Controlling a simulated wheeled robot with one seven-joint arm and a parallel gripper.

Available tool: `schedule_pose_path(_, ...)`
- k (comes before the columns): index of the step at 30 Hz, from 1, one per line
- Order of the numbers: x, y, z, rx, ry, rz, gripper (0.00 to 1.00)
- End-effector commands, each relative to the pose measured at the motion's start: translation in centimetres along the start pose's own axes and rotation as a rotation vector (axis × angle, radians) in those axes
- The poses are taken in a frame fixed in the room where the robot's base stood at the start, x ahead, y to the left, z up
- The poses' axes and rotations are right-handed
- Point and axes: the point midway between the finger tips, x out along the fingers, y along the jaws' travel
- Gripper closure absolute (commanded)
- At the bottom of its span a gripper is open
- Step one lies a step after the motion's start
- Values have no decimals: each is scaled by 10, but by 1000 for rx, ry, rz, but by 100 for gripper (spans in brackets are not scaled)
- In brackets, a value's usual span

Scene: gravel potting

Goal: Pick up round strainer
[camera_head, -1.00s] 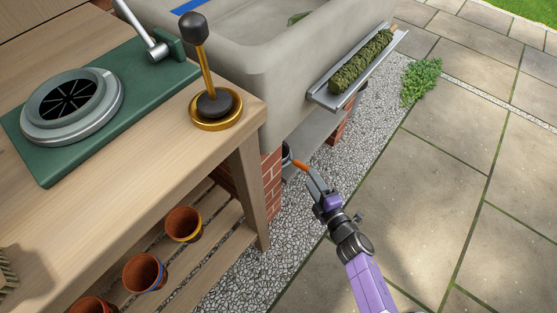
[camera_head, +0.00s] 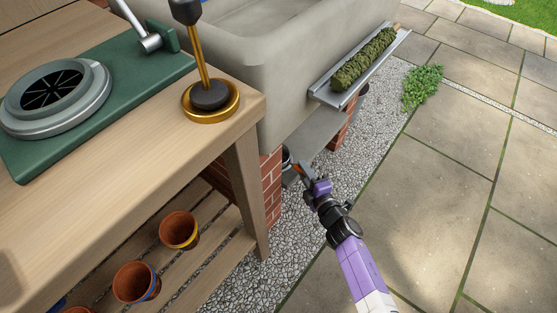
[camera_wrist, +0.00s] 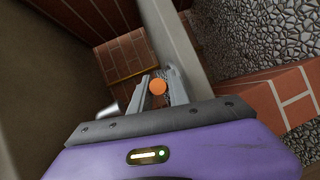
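My gripper (camera_wrist: 158,92) reaches in low under the stone sink, beside the brick pier. Its two fingers are apart in the wrist view. A round orange end (camera_wrist: 158,86), perhaps a handle seen end-on, shows between them; I cannot tell whether the fingers touch it. In the head view a small orange part (camera_head: 297,168) shows by the fingertips. A grey rounded edge (camera_head: 286,156) beside it is mostly hidden behind the pier and may be the strainer; its full shape does not show.
Brick piers (camera_head: 272,190) hold up the stone sink (camera_head: 285,85). A metal tray (camera_head: 326,96) with a mossy pole juts out above my arm. The wooden bench (camera_head: 130,170) with pots stands at left. Gravel (camera_head: 300,225) and paving (camera_head: 430,200) lie open at right.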

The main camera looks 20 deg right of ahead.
Motion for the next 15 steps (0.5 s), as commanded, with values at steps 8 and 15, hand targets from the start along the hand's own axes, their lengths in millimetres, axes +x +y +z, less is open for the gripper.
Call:
schedule_pose_path(8, 0, 1, 0, 0, 0, 1, 100)
schedule_pose_path(15, 0, 2, 0, 0, 0, 1, 100)
